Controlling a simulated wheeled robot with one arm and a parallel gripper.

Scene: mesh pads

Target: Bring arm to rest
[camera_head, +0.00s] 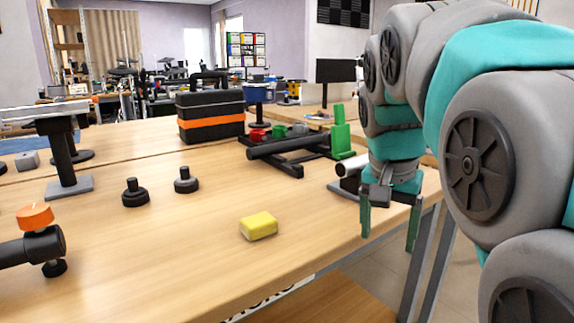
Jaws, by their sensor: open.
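My gripper (390,220) hangs at the right end of the wooden table (180,262), with its two green fingers pointing down and spread apart. Nothing shows between the fingers. My grey and teal arm (480,130) fills the right side of the view and is bent down to the gripper. The gripper is to the right of a yellow block (259,226) and apart from it. The arm hides part of the table's right end.
Two black knobs (135,193) stand mid-table. A black stand with a green upright (341,132) and a black case with an orange band (211,116) are farther back. An orange-topped clamp (35,216) is at left. The front middle of the table is clear.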

